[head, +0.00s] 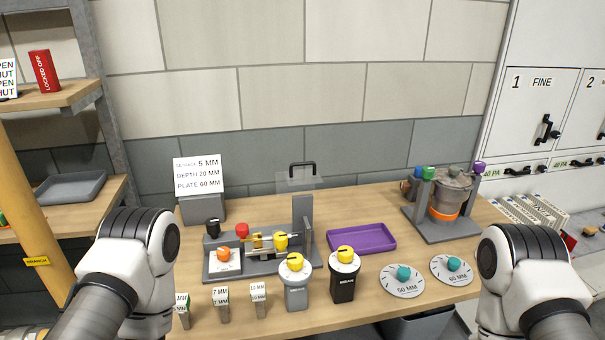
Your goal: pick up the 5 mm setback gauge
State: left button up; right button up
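The middle block (221,297) seems to read 7 MM and the right block (258,295) seems to read 10 MM. The left block (182,306) stands right beside my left arm; its label ends in MM, but its number is too small to read surely. A sign (197,175) at the back left reads 5 MM, depth 20 MM, plate 60 MM. Only links of my two arms show at the lower left and right; neither gripper is visible.
A grey fixture (230,275) with coloured knobs stands behind the blocks. Grey and black yellow-topped tools (296,290) (344,285) stand right of them. Further right are a purple tray (361,238), 50 MM and 60 MM discs (402,290) (452,279), and a burner stand (449,230).

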aim_at(183, 300)
jog(key=u, duration=0.7)
